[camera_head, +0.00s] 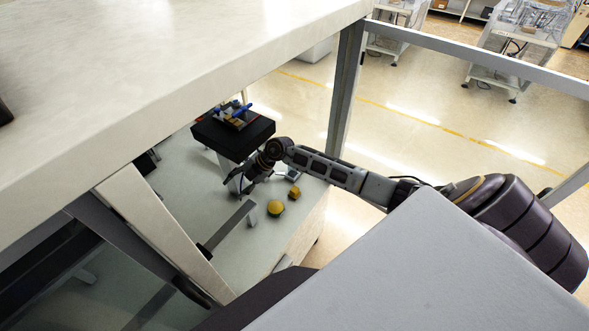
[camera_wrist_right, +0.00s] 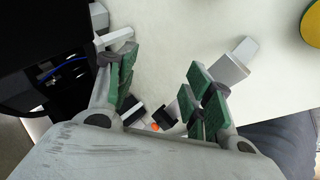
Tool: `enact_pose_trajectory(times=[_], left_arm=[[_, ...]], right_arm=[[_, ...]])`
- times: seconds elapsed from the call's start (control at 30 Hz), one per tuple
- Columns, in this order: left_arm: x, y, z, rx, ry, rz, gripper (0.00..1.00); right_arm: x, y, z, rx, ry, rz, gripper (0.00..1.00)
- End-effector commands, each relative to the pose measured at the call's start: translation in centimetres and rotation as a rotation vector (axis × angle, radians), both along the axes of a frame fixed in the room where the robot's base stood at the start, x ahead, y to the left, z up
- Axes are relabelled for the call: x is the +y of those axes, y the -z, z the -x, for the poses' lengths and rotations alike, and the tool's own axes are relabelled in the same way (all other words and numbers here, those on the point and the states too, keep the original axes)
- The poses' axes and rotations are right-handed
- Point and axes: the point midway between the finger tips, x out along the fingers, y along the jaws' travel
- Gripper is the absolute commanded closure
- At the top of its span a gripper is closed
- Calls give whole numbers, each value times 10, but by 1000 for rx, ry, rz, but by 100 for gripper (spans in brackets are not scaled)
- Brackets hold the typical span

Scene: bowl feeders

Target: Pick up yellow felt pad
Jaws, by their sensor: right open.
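A round yellow piece (camera_head: 275,207) lies on the pale tabletop below and right of my right gripper in the head view; it may be the felt pad. In the right wrist view a yellow round thing with a dark green edge (camera_wrist_right: 312,27) is cut off at the top right corner. My right gripper (camera_head: 238,184) is over the table; in its wrist view its green-padded fingers (camera_wrist_right: 163,84) stand apart with nothing between them. My left gripper is not seen.
A black box (camera_head: 232,138) with blue and other small parts on it stands behind the gripper. A pale grey block (camera_wrist_right: 236,62) lies right of the fingers. Small black parts and an orange piece (camera_wrist_right: 155,127) lie below them. A large pale shelf (camera_head: 180,50) overhangs the table.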

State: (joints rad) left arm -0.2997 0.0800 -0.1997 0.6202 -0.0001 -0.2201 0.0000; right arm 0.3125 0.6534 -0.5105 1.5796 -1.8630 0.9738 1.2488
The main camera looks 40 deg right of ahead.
Motion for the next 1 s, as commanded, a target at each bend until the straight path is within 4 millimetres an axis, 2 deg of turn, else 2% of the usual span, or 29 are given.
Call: enact_pose_trajectory(times=[0.1,0.3,0.5,0.6,0.77,1.0], left_arm=[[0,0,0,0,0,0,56],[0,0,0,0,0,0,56],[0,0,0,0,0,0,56],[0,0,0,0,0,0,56],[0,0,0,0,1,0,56],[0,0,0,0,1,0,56]], right_arm=[[-37,17,1,80,8,124,48],[-107,36,7,227,54,339,48],[-180,40,17,366,138,539,48],[-204,38,21,413,173,606,48],[-222,36,25,448,202,653,48],[-223,36,25,450,203,656,48]])
